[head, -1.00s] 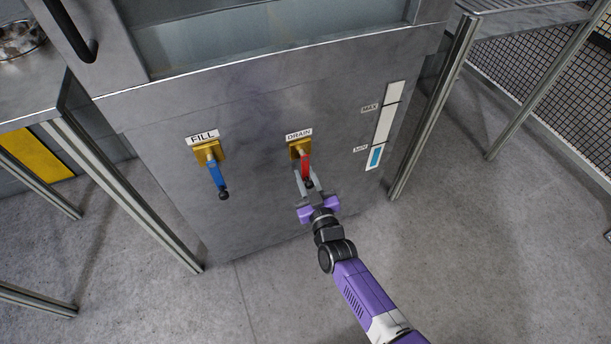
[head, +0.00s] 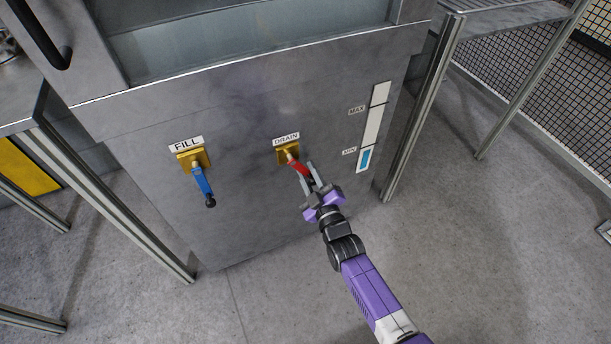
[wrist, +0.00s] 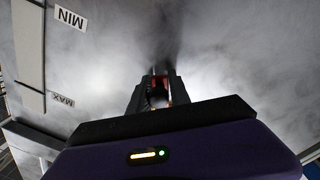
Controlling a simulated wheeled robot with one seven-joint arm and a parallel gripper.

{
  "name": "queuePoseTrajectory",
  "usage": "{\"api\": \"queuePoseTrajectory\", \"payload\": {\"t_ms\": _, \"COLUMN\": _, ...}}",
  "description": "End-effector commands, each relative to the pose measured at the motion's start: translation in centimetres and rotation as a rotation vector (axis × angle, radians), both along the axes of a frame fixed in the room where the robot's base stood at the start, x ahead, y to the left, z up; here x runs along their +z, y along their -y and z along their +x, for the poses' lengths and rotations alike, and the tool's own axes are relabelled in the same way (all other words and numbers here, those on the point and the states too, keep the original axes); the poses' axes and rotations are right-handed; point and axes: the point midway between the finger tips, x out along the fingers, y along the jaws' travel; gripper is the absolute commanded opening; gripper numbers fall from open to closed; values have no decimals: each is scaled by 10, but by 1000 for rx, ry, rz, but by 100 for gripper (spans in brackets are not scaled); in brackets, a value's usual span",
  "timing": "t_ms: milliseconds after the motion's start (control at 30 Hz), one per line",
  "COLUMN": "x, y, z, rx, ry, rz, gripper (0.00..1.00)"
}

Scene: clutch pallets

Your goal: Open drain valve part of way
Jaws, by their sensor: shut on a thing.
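The drain valve has a brass-coloured body (head: 285,155) under the DRAIN label (head: 286,140) on the grey metal panel. Its red handle (head: 298,166) points down and to the right, tilted away from vertical. My gripper (head: 312,177) is shut on the outer part of the red handle, and its fingers hide the handle's end. In the wrist view, the fingers (wrist: 158,92) close around the handle, with only a bit of red showing between them.
The fill valve's blue handle (head: 203,185) hangs almost straight down at the left. A level gauge (head: 373,128) marked MAX and MIN is at the right, blue near its bottom. A metal post (head: 425,105) stands right of the panel. Open floor lies in front.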

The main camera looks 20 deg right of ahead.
Motion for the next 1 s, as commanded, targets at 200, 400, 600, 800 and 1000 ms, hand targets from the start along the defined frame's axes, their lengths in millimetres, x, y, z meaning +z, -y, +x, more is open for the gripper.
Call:
{"api": "queuePoseTrajectory", "payload": {"t_ms": 200, "x": 4, "y": 2, "z": -1, "rx": 1, "ry": 0, "rz": -90, "gripper": 0}}
{"api": "queuePoseTrajectory", "payload": {"t_ms": 400, "x": 6, "y": 3, "z": -1, "rx": 1, "ry": 1, "rz": -124, "gripper": 0}}
{"api": "queuePoseTrajectory", "payload": {"t_ms": 600, "x": 6, "y": 3, "z": -1, "rx": 1, "ry": 0, "rz": -128, "gripper": 0}}
{"api": "queuePoseTrajectory", "payload": {"t_ms": 800, "x": 6, "y": 3, "z": -1, "rx": 1, "ry": 0, "rz": -127, "gripper": 25}}
{"api": "queuePoseTrajectory", "payload": {"t_ms": 1000, "x": 6, "y": 4, "z": 0, "rx": 0, "ry": 0, "rz": -126, "gripper": 43}}
